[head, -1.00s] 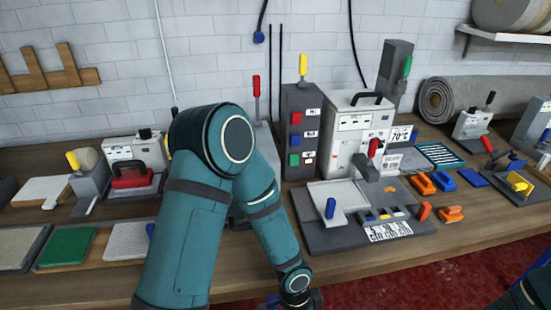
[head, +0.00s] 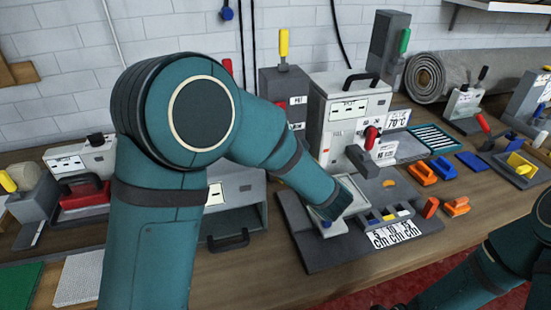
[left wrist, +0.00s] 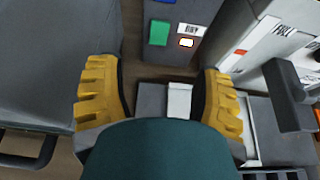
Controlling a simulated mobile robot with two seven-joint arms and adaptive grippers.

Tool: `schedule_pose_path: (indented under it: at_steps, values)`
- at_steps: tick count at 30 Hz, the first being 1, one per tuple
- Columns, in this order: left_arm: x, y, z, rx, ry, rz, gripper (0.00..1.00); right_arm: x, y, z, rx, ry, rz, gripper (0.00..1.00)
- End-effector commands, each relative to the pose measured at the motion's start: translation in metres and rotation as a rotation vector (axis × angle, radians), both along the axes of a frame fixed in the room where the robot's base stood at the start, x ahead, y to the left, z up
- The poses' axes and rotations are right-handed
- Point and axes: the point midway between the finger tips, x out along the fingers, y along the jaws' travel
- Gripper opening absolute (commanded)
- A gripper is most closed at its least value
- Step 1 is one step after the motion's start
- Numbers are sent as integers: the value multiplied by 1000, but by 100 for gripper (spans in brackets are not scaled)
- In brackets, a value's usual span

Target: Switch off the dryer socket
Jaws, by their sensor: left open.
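The dryer socket is on a grey switch tower (head: 268,85). In the left wrist view, its label reads DRY (left wrist: 190,29), with a green switch (left wrist: 158,32) to the left of it and a small bright indicator (left wrist: 186,43) below it. In the head view, my arm hides the green switch, while a red switch (head: 279,108) higher on the tower shows. My left gripper (left wrist: 162,100) has its yellow fingers wide apart with nothing between them, below the green switch in the wrist picture.
Right of the tower stands a white box (head: 345,105) with a black handle and a red lever (head: 370,138). A grey base (head: 320,255) with a pale tray lies in front. Orange clips (head: 421,173) lie to the right.

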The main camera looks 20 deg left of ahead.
Motion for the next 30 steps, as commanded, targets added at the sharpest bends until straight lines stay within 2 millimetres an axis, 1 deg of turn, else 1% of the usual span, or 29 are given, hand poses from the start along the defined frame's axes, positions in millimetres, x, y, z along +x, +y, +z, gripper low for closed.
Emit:
schedule_pose_path:
  at_steps: [1, 5, 8, 21, 27, 30]
  values:
    - [0, 0, -4, 1, -2, -1, 66, -1, 0, -5, 0, 2, 2, 0]
    - [4, 2, -6, 0, -2, -1, 66, -1, 0, -5, 0, 2, 3, 0]
    - [13, 8, -10, 0, -1, 0, 66, -1, 0, -5, 0, 3, 3, 0]
    - [76, 52, -43, -1, 0, 3, 66, -3, 1, -11, 2, 7, 7, 0]
    - [97, 65, -52, -2, 0, 1, 66, -4, 1, -13, 2, 9, 8, 0]
    - [102, 69, -55, -2, 0, 1, 66, -4, 1, -13, 2, 9, 8, 0]
